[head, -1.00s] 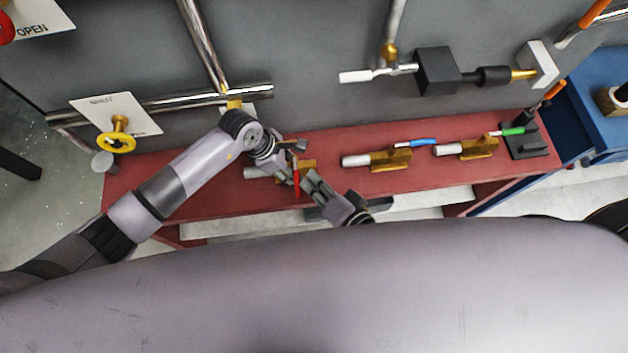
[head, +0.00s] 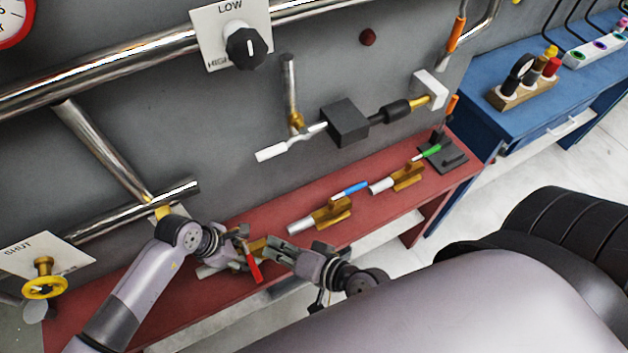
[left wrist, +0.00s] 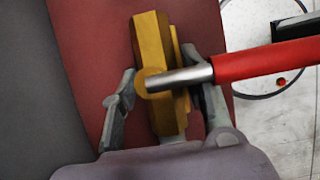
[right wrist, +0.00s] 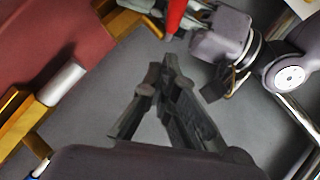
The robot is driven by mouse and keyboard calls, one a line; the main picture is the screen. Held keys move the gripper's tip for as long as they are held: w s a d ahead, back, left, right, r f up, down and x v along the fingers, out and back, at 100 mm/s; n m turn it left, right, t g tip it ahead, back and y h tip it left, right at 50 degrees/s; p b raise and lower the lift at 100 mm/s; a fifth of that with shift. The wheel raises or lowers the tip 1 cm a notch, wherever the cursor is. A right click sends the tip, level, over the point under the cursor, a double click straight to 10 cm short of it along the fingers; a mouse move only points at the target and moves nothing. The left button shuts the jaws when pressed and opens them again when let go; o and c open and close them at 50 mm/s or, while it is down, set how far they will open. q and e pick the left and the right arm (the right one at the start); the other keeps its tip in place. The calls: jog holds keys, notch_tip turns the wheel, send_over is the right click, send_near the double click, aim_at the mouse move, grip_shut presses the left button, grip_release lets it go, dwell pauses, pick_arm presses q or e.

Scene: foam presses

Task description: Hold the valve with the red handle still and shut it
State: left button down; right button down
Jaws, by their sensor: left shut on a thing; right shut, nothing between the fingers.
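The valve with the red handle has a brass body (left wrist: 160,60) and lies at the red bench's left part. My left gripper (left wrist: 165,95) has one finger on each side of that body and is shut on it. The red handle (left wrist: 265,60) sticks out crosswise to the body; it also shows in the head view (head: 253,268). My right gripper (head: 272,256) is shut and empty, just right of the red handle. In the right wrist view its fingertips (right wrist: 165,75) meet, with the handle (right wrist: 175,14) beyond them; I cannot tell whether they touch.
On the red bench (head: 290,262), a valve with a blue handle (head: 332,212) and one with a green handle (head: 405,175) lie farther right. A yellow wheel (head: 44,287) is on the wall at left. A blue table (head: 545,92) stands at right.

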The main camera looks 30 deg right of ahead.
pick_arm(q)
jog(key=shift+w+a, duration=0.15)
jog(key=shift+a, duration=0.1)
pick_arm(e)
jog(key=w+d+v, duration=0.1)
jog(key=v, duration=0.9)
jog(key=shift+s+d+r, duration=0.2)
jog(key=shift+d, duration=0.1)
pick_arm(q)
jog(key=c, duration=0.8)
grip_release()
jog(key=shift+c, duration=0.2)
